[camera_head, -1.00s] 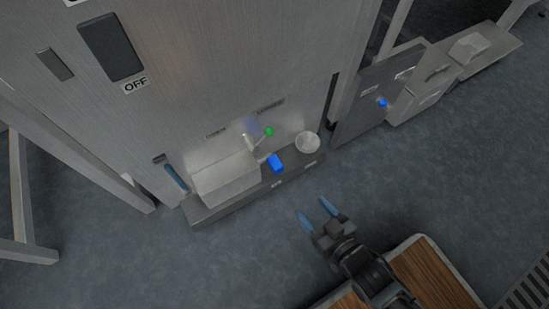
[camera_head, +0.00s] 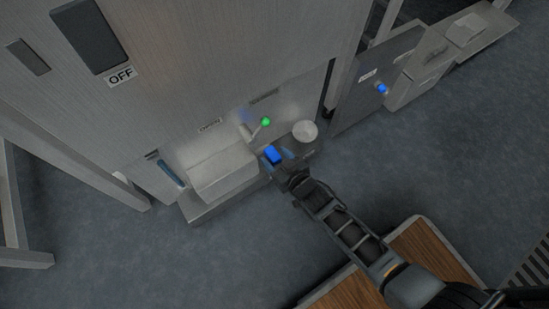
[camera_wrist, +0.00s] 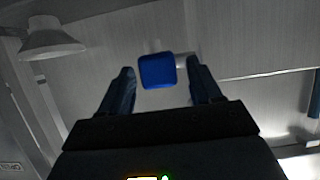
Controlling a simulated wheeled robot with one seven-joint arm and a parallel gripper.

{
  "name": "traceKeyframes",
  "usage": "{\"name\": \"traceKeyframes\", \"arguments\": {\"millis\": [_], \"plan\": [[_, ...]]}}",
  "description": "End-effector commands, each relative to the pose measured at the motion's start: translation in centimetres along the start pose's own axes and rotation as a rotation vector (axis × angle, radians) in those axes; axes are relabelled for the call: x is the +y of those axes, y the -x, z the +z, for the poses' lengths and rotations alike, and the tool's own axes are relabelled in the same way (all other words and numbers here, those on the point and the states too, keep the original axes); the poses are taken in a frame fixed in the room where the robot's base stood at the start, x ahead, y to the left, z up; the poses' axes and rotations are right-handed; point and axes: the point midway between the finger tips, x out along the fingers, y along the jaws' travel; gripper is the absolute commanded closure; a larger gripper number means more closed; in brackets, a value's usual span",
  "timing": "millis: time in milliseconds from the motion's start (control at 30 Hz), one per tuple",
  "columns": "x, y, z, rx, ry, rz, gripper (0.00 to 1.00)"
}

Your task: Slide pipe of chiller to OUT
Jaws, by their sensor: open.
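The chiller appears to be the large grey cabinet (camera_head: 210,65), with small labels too blurred to read. A blue block-shaped grip (camera_head: 272,154) sits low at its front; in the wrist view the blue block (camera_wrist: 158,71) has a pale stub behind it. I cannot tell for sure whether this is the pipe. A pale lever with a green ball (camera_head: 265,122) stands just behind. My gripper (camera_head: 278,160) is open at the blue block. In the wrist view its blue fingers (camera_wrist: 160,88) stand on either side of the block, with visible gaps.
A white round dish (camera_head: 305,131) stands right of the block, and a pale box (camera_head: 222,172) to its left. A blue bar handle (camera_head: 171,173) is further left. An OFF label (camera_head: 121,75) is above. A grey panel with a blue knob (camera_head: 381,88) stands right.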

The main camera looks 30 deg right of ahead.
Motion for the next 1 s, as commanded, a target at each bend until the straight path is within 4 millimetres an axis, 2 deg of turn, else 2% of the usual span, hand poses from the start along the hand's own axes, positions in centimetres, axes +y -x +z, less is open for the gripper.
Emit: {"name": "traceKeyframes", "arguments": {"millis": [133,433,1000], "plan": [[0.02,-1.04,0.13,-0.001,0.000,0.000,0.36],[0.00,-1.15,0.00,-0.001,0.000,0.000,0.37],[0.01,-1.13,0.00,-0.001,0.000,0.000,0.92]]}}
